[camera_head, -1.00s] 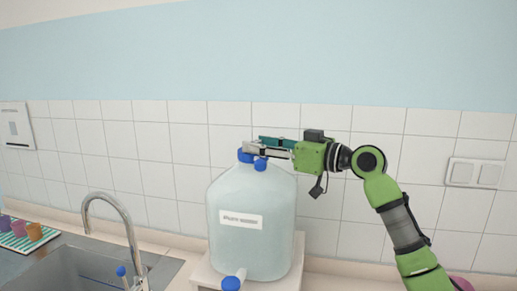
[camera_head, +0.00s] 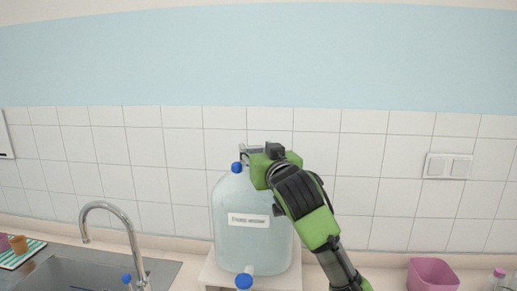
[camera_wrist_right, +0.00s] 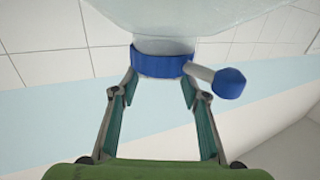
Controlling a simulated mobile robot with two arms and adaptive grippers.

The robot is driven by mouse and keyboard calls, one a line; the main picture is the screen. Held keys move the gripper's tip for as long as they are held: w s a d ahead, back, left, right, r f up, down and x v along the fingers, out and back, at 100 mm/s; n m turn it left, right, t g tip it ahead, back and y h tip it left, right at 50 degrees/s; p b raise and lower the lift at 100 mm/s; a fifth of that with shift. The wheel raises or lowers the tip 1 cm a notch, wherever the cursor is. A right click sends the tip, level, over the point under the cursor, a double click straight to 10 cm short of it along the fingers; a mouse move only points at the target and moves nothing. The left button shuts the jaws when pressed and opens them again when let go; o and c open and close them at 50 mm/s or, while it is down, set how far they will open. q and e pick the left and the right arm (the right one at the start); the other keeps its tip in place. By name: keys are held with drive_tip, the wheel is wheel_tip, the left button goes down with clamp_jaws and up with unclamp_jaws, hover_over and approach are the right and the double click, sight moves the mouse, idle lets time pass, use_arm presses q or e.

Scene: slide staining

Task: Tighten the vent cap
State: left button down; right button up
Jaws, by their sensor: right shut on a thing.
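The large carboy (camera_head: 250,250) of clear liquid stands upright with a white label on its front. My right gripper (camera_head: 250,153) is at its top in the head view, and the arm reaches in from the lower right. In the wrist view the right gripper (camera_wrist_right: 160,88) is shut on the large blue cap (camera_wrist_right: 160,65) on the carboy's neck, one finger on each side. A small blue-capped side spout (camera_wrist_right: 230,83) sticks out beside it; its cap also shows in the head view (camera_head: 237,167). The gripper hides most of the large cap there. My left gripper is out of view.
The carboy sits on a pale stand (camera_head: 207,276) on the counter. A blue-ended tap (camera_head: 244,281) is at its lower front. A sink with a curved faucet (camera_head: 112,206) is at left. A pink bin (camera_head: 433,273) stands at right. The tiled wall is close behind.

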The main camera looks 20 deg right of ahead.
drive_tip(key=h, duration=0.1)
drive_tip(key=m+h, duration=0.1)
drive_tip(key=shift+a+m+h, duration=0.3)
drive_tip(key=shift+a, duration=0.1)
drive_tip(key=shift+w+a+m+g+h+b, duration=0.15)
drive_tip(key=shift+m+g+h+b, duration=0.5)
drive_tip(key=shift+m+h, duration=0.95)
drive_tip(key=shift+h, duration=0.8)
drive_tip(key=o, duration=1.6)
drive_tip(key=v, duration=1.2)
drive_tip(key=shift+r, duration=0.1)
